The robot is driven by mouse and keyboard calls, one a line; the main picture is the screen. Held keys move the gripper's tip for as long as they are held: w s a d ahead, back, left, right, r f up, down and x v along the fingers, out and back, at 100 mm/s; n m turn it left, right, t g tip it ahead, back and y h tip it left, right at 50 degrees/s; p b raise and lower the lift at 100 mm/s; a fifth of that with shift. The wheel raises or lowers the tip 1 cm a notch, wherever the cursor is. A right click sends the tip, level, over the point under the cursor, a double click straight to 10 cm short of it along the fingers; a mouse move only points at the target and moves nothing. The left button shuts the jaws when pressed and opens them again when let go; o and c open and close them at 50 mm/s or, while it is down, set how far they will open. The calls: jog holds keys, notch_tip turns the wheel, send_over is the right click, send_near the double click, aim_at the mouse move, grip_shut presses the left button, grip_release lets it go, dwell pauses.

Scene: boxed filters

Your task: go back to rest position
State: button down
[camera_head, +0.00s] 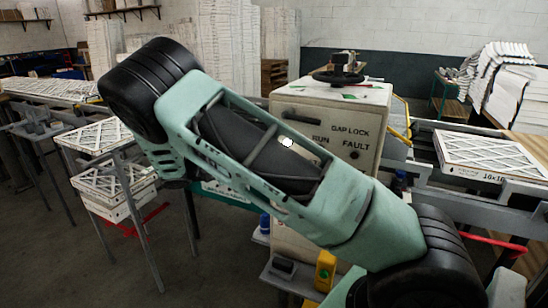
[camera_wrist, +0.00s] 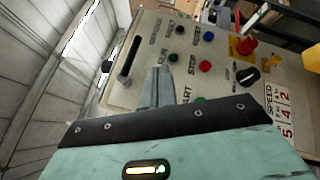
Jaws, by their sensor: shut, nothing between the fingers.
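My gripper (camera_wrist: 158,88) shows in the wrist view with its grey fingers together and nothing between them. It points at a beige control panel (camera_wrist: 140,40) with black, green and red buttons. In the head view my green arm crosses the middle and hides part of the control box (camera_head: 335,105), which carries GAP LOCK, RUN and FAULT labels. My gripper is not visible there.
Boxed filters lie on a conveyor (camera_head: 500,185) at the right. More filters (camera_head: 100,137) sit on stands at the left. A yellow device (camera_head: 325,270) is below the box. A dark knob (camera_wrist: 247,76) and a large red button (camera_wrist: 247,46) are on the panel. Open floor lies at the lower left.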

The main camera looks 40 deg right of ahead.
jog(key=shift+w+a+f, duration=0.1)
jog(key=shift+w+a, duration=0.15)
jog(key=shift+a, duration=0.15)
dwell(0.3)
jog(key=s+a+f+n+t+y+b, duration=0.1)
jog(key=s+a+f+n+t+y, duration=0.25)
jog(key=s+a+y, duration=0.2)
jog(key=s+a+f+n+t+y+b, duration=0.1)
jog(key=s+a+f+n+t+y, duration=0.15)
jog(key=s+a+f+y, duration=0.35)
jog(key=s+a+r+n+t+y, duration=0.1)
jog(key=s+a+n+t+y, duration=0.1)
jog(key=s+a, duration=0.4)
jog(key=s+a+r+n+t+y+b, duration=0.1)
jog(key=s+a+n+t+y, duration=0.1)
jog(key=s+a, duration=0.4)
jog(key=a+t+y, duration=0.1)
jog(key=a, duration=0.3)
jog(key=shift+s+a+r+t+b, duration=0.3)
jog(key=shift+s+r, duration=0.05)
jog(key=shift+s, duration=0.05)
jog(key=c, duration=2.1)
grip_release()
jog(key=shift+c, duration=0.2)
